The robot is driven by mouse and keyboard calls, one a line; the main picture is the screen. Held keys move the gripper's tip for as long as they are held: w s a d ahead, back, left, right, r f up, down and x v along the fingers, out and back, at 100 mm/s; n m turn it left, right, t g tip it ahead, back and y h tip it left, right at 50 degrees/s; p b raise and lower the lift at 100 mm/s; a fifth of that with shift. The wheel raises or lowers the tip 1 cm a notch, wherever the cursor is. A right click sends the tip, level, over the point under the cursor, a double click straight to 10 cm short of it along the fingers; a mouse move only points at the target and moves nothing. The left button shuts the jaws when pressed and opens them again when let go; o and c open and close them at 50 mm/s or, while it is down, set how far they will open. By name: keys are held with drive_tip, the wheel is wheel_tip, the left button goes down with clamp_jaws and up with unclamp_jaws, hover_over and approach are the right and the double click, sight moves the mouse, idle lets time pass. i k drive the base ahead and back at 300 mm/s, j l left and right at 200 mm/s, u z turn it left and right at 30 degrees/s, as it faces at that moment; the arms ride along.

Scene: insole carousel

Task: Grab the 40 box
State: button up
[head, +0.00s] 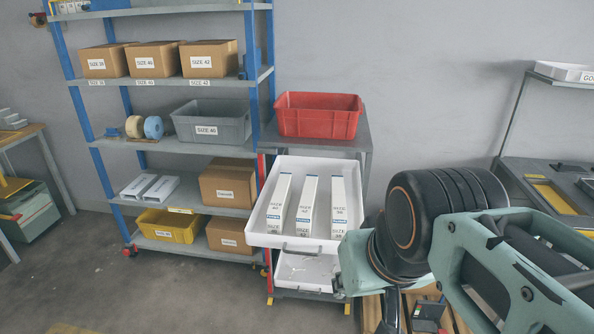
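Three long white slim boxes lie side by side in an open white drawer (260,240). The left one reads as a size 40 box (281,200), the middle one as a size 42 box (307,205), and the right one as a size 38 box (338,205). On the shelf at left, a cardboard box labelled SIZE 40 (152,60) stands between the SIZE 38 box (104,62) and the SIZE 42 box (208,60). My arm enters from the right, its near end beside the drawer's right edge. My gripper's fingers cannot be made out, so their state is unclear.
A red bin (318,118) stands on the cabinet above the drawer. A lower drawer (303,272) is also partly out. The shelf rack holds a grey SIZE 40 bin (212,124) and a yellow bin (168,228). Open floor lies at front left.

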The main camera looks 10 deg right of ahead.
sight(277, 209)
drive_tip(key=i+j+z, duration=0.1)
drive_tip(key=z, duration=0.3)
drive_tip(key=j+z, duration=0.2)
drive_tip(key=z, duration=0.15)
drive_tip(key=i+j+z, duration=0.1)
drive_tip(key=z, duration=0.3)
drive_tip(key=j+z, duration=0.35)
drive_tip(key=j, duration=0.5)
drive_tip(key=j+z, duration=0.1)
drive_tip(key=j, duration=0.7)
